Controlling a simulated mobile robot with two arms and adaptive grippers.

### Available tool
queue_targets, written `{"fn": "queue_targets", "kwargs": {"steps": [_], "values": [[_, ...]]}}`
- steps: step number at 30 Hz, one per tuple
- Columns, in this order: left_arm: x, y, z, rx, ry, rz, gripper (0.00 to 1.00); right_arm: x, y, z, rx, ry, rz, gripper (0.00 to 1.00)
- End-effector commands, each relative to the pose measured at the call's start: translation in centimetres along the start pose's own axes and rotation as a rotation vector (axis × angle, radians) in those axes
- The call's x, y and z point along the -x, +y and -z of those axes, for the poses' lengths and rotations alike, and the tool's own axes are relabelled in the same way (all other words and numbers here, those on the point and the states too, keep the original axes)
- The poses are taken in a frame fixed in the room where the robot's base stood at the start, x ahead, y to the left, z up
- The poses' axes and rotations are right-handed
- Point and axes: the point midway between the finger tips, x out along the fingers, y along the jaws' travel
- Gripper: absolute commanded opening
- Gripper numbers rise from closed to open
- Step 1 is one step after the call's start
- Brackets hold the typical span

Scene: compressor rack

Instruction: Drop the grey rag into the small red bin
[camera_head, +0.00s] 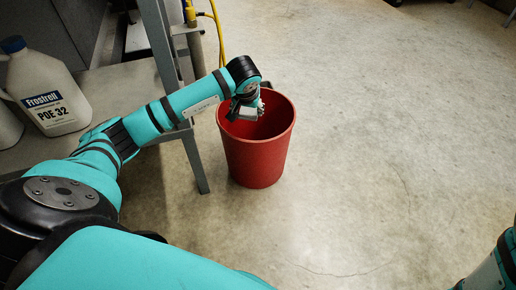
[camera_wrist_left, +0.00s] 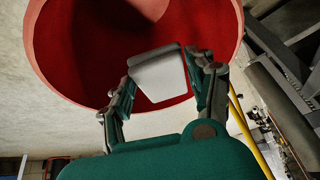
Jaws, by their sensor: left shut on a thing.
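The small red bin (camera_head: 257,155) stands upright on the floor, right of the metal rack's leg. My left gripper (camera_head: 257,112) is over the bin's mouth, toward its left side. In the left wrist view my left gripper (camera_wrist_left: 165,85) is shut on the grey rag (camera_wrist_left: 158,74), a pale grey piece between the fingertips. The inside of the red bin (camera_wrist_left: 95,60) lies behind the rag in that view. In the head view the rag is small and hard to tell from the fingers. My right gripper is not in view; only part of my right arm shows at the lower right.
A white jug with a blue cap (camera_head: 45,90) stands on the grey shelf (camera_head: 115,85) at the left. The grey metal rack leg (camera_head: 195,160) is close beside the bin. A yellow hose (camera_head: 219,35) hangs behind it. The concrete floor (camera_head: 390,130) to the right is clear.

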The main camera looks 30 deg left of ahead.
Motion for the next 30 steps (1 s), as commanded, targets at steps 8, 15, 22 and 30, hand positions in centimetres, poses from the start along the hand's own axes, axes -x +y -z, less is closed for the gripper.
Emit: {"fn": "queue_targets", "kwargs": {"steps": [8,15,22,30], "values": [[0.0,0.0,0.0,0.0,0.0,0.0,0.64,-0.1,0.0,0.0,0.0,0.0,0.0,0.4],[0.0,0.0,0.0,0.0,0.0,0.0,0.84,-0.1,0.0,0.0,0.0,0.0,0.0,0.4],[0.3,0.0,0.1,0.0,0.001,-0.001,0.84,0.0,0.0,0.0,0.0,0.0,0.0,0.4],[4.6,0.0,0.2,0.0,0.006,-0.002,0.84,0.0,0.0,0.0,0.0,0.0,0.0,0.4]]}}
